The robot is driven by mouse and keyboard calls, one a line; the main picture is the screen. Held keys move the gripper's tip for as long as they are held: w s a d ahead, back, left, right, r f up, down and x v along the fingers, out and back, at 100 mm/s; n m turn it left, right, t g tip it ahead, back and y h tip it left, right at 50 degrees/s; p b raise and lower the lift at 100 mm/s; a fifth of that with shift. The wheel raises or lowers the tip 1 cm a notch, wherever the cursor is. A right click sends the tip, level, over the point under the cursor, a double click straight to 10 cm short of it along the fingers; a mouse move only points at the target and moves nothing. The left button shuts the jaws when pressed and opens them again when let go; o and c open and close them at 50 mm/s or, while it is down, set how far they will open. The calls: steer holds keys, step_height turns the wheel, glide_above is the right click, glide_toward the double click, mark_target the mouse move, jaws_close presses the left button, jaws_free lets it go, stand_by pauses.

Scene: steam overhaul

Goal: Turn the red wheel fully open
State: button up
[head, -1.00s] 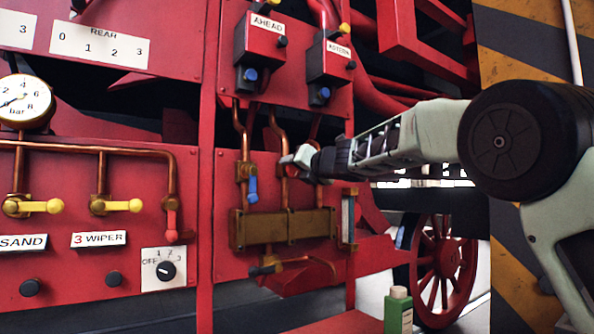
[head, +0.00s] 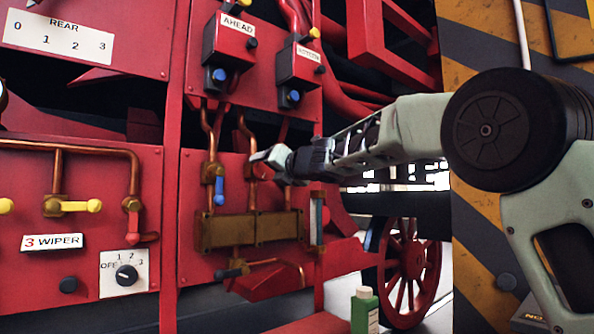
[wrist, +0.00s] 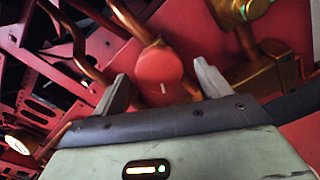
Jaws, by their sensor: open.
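The red wheel (wrist: 158,66) is a round red disc with a small pale mark, on a copper pipe. In the wrist view it sits between the two fingers of my gripper (wrist: 160,82), near their tips. The fingers are open, with one on each side of it; I cannot tell whether either touches it. In the head view my gripper (head: 268,160) is at the copper pipes on the red panel, right of the blue lever (head: 219,190). The wheel is mostly hidden behind my gripper there.
A brass block (head: 238,231) is below my gripper. A sight glass (head: 317,220) stands right of it. Black boxes with red faces, AHEAD (head: 234,38) among them, are above. A green bottle (head: 364,312) stands low at the right. A brass fitting (wrist: 270,72) is close beside the right finger.

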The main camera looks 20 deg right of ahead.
steer(key=b+v, duration=0.1)
steer(key=v, duration=1.3)
steer(key=shift+s+b, duration=0.3)
steer(key=shift+b, duration=0.1)
steer(key=shift+d, duration=0.1)
steer(key=s+a+f+m+g+h, duration=0.1)
steer(key=a+f+m, duration=0.25)
steer(key=f, duration=0.25)
steer(key=s+a+f+m+g, duration=0.1)
steer(key=a+f+m+g, duration=0.1)
steer(key=f+m, duration=0.25)
steer(key=s+a+f+m+g+h, duration=0.1)
steer(key=s+a+f+m, duration=0.15)
steer(key=f, duration=0.35)
steer(key=s+a+f+m+g+h, duration=0.1)
steer(key=s+a+f+m+g, duration=0.15)
steer(key=s+f+m, duration=0.4)
steer(key=s+a+f+m+g, duration=0.2)
steer(key=s+f+m+g, duration=0.15)
steer(key=s+f, duration=0.6)
steer(key=s+f+m+g+h, duration=0.2)
steer(key=s+f+m+g, duration=0.45)
steer(key=s+f, duration=0.75)
step_height(320, 180, up, 18)
steer(key=s+p, duration=0.2)
steer(key=p, duration=1.4)
steer(key=shift+d+f+n+g, duration=0.2)
steer(key=shift+d+n+g, duration=0.05)
steer(key=shift+n+g, duration=0.15)
